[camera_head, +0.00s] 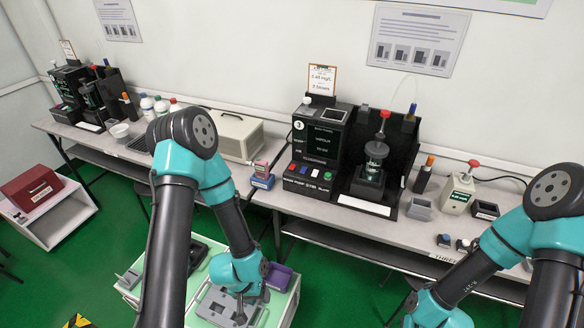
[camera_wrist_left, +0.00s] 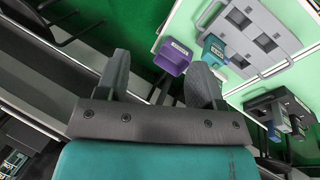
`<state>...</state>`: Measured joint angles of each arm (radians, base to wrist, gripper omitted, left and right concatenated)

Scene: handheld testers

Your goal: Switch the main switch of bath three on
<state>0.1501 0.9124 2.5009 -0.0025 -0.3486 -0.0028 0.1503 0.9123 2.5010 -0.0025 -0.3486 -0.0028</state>
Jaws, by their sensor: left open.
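The black instrument marked 3 (camera_head: 318,145) stands on the long grey bench, right of the picture's middle. Its front panel (camera_head: 310,182) carries a row of coloured buttons, among them red, blue, white and green. I cannot tell which control is the main switch or how it is set. My left gripper (camera_head: 241,303) hangs low in front of the bench, over the lower cart and well away from the instrument. In the left wrist view its two fingers (camera_wrist_left: 158,72) are apart, with nothing between them. My right arm comes in at the right; its gripper is out of view.
A low cart holds a grey fixture tray (camera_wrist_left: 258,32) and a purple bin (camera_head: 278,276). A pink-and-blue tester (camera_head: 262,176) stands on the bench left of the instrument. A similar black instrument (camera_head: 88,95) is far left.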

